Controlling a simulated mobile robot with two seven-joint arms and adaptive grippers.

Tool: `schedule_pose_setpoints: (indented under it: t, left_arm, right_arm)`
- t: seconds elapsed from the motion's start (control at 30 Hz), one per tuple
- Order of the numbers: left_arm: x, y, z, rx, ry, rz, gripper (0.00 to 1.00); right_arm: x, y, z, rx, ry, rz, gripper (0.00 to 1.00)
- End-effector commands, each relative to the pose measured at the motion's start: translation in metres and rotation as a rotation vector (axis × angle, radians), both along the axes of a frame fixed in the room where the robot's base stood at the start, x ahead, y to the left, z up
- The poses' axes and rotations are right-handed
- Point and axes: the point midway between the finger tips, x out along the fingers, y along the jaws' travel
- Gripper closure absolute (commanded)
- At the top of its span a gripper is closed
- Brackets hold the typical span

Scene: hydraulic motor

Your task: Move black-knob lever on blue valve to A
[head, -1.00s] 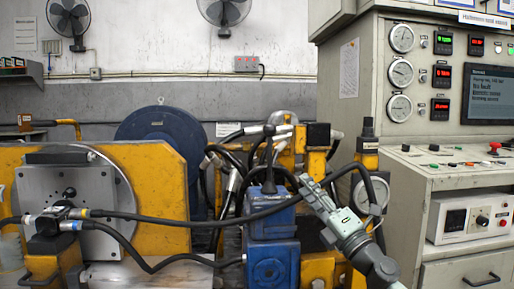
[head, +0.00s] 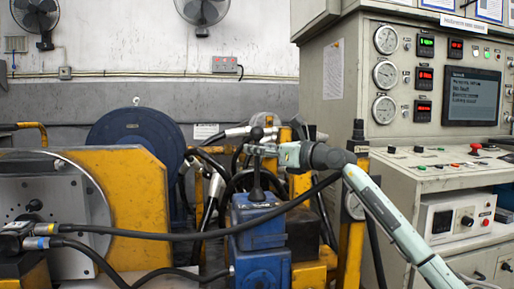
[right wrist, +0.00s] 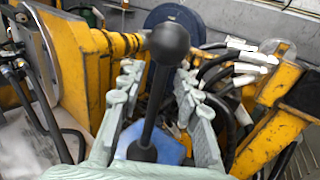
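The blue valve (head: 258,262) stands in the lower middle of the head view. Its black lever (head: 257,180) rises from the top, ending in a round black knob (head: 257,133). My right gripper (head: 262,150) reaches in from the right at the lever's upper part, just below the knob. In the right wrist view, the lever's black knob (right wrist: 168,42) and shaft stand between the two spread fingers of my right gripper (right wrist: 163,105), with gaps on both sides. The blue valve top (right wrist: 168,148) shows below. No A mark is readable. My left gripper is out of view.
Black hoses (head: 200,236) cross in front of the valve from the left. A yellow machine frame (head: 130,190) stands left, and a yellow post (head: 352,235) right of the valve. A grey control cabinet (head: 440,180) with gauges fills the right.

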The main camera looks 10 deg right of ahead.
Motion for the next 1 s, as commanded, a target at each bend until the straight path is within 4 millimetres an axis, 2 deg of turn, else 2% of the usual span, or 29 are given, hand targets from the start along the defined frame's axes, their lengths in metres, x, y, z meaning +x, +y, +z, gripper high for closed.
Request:
schedule_pose_setpoints:
  t: [0.33,0.6,1.0]
  left_arm:
    - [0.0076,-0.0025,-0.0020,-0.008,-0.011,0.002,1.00]
    - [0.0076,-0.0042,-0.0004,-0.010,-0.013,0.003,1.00]
    - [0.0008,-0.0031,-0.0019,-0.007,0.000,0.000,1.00]
  right_arm:
    - [0.0051,0.0037,-0.0003,0.000,0.000,0.000,0.67]
    - [0.0049,0.0036,-0.0003,0.001,0.001,0.000,0.99]
    - [0.0048,0.0038,0.0000,-0.001,0.000,0.000,1.00]
